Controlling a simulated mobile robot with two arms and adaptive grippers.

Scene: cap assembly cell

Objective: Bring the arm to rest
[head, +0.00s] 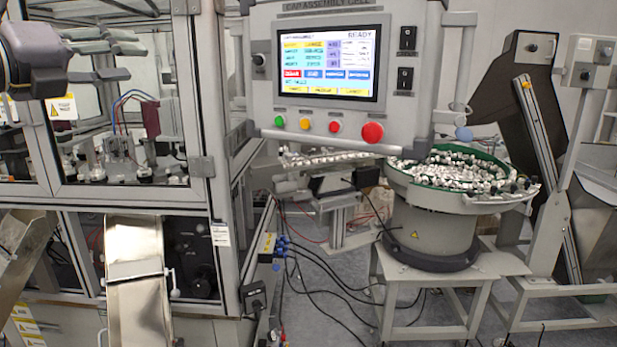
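My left gripper (132,61) is at the upper left of the head view, in front of the glazed machine enclosure. Its dark fingers point right and stand apart, with nothing visible held between them. It is to the left of the control panel (264,120) and clear of it. The panel screen (330,65) reads READY. My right gripper is not in view.
A green-rimmed bowl feeder (432,225) full of small parts stands at right. A metal chute (137,290) is at lower left. Cables (320,285) lie on the floor.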

